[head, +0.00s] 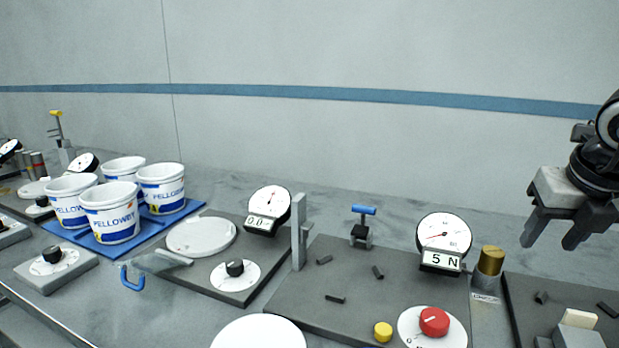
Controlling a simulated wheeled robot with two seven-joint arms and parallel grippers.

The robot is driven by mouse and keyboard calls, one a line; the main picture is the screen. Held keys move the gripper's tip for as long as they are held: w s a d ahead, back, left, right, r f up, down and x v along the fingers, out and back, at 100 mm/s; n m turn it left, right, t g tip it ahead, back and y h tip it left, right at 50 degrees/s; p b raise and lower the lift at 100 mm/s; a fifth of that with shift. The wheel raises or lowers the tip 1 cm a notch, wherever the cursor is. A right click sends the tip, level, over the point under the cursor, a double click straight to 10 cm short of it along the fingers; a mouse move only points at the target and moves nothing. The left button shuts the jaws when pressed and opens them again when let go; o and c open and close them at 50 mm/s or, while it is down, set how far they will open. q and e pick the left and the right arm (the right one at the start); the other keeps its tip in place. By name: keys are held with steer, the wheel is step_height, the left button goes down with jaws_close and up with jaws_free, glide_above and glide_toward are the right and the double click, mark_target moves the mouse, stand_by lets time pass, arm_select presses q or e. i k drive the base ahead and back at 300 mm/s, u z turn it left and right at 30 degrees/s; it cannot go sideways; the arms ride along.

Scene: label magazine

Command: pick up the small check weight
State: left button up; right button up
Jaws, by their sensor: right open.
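A small brass cylinder (491,261), which looks like the check weight, stands upright on a grey labelled base (487,289) right of the 5 N dial. The label is too small to read. My right gripper (551,238) hangs at the right with its two grey fingers pointing down and apart. It is empty, to the right of the brass cylinder and not touching it. My left gripper is not in view.
A dial reading 5 N (443,236), a red knob (434,321) and a yellow button (383,331) are left of the cylinder. A grey post (299,232) stands farther left. White tubs (110,212) stand on a blue mat (185,212). A dark plate (520,300) lies at right.

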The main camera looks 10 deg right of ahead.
mark_target(491, 259)
steer(key=k, duration=1.25)
